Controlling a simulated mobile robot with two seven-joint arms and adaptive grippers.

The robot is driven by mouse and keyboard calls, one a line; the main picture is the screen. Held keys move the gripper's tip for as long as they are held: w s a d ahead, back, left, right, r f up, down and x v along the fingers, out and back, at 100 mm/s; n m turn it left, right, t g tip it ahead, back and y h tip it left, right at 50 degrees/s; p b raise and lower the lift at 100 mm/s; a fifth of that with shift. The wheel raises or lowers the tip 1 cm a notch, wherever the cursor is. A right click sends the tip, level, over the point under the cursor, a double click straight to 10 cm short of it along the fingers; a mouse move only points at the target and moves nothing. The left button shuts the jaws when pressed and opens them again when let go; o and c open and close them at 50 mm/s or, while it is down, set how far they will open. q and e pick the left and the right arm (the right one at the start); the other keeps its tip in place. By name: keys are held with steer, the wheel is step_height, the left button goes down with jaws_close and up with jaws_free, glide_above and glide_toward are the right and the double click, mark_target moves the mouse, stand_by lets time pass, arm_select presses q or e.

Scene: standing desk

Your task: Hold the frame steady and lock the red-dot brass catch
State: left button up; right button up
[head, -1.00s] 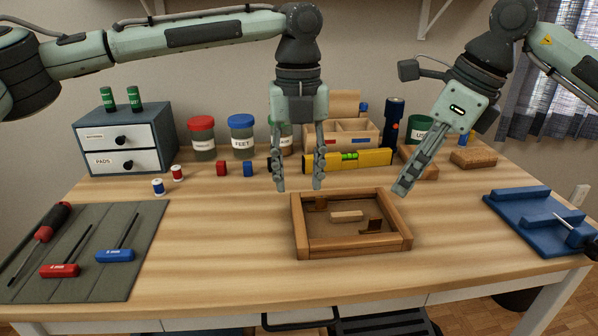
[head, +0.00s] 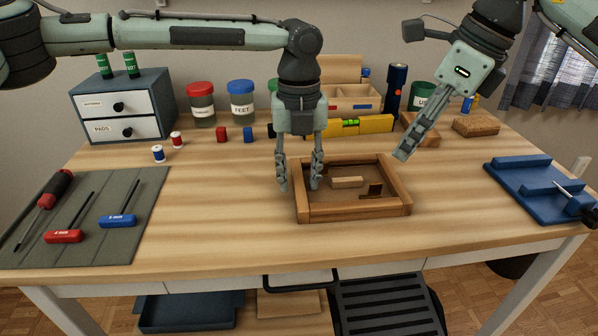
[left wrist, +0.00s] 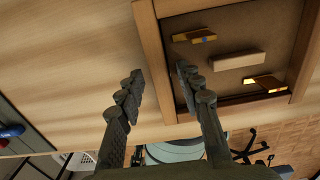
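The wooden frame (head: 355,211) lies flat on the desk. It also shows in the left wrist view (left wrist: 153,60). Inside are a pale wooden block (head: 347,182) and two brass catches. The near-right catch (head: 375,190) shows in the left wrist view (left wrist: 265,83); I cannot make out a red dot on it. The far-left catch (left wrist: 195,36) bears a blue dot and is mostly hidden by a finger in the head view. My left gripper (head: 299,187) is open, its fingers on either side of the frame's left wall. My right gripper (head: 403,154) is above and beyond the frame's far-right corner.
A grey mat (head: 110,245) with screwdrivers lies at left. A yellow level (head: 365,125) and an organizer (head: 352,97) stand behind the frame. A blue fixture (head: 540,195) lies at right. The desk between mat and frame is clear.

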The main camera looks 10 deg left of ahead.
mark_target(380, 183)
arm_select(q)
jaws_close()
arm_select(e)
steer(key=c, duration=0.4)
steer(key=m, duration=0.3)
steer(key=shift+w, duration=0.2)
steer(key=shift+c, duration=0.4)
steer(key=a+f+m+g, duration=0.1)
steer(key=f+m, duration=0.2)
steer(key=m, duration=0.5)
steer(key=a+f+m, duration=0.1)
steer(key=f+m, duration=0.2)
steer(key=m, duration=0.6)
steer(key=w+a+f+m+g, duration=0.1)
steer(key=f+m, duration=0.2)
steer(key=m, duration=0.5)
steer(key=shift+a+f+m+g, duration=0.15)
steer(key=shift+f+m+g, duration=0.15)
steer(key=shift+m, duration=0.1)
steer(key=shift+c, duration=0.2)
jaws_close()
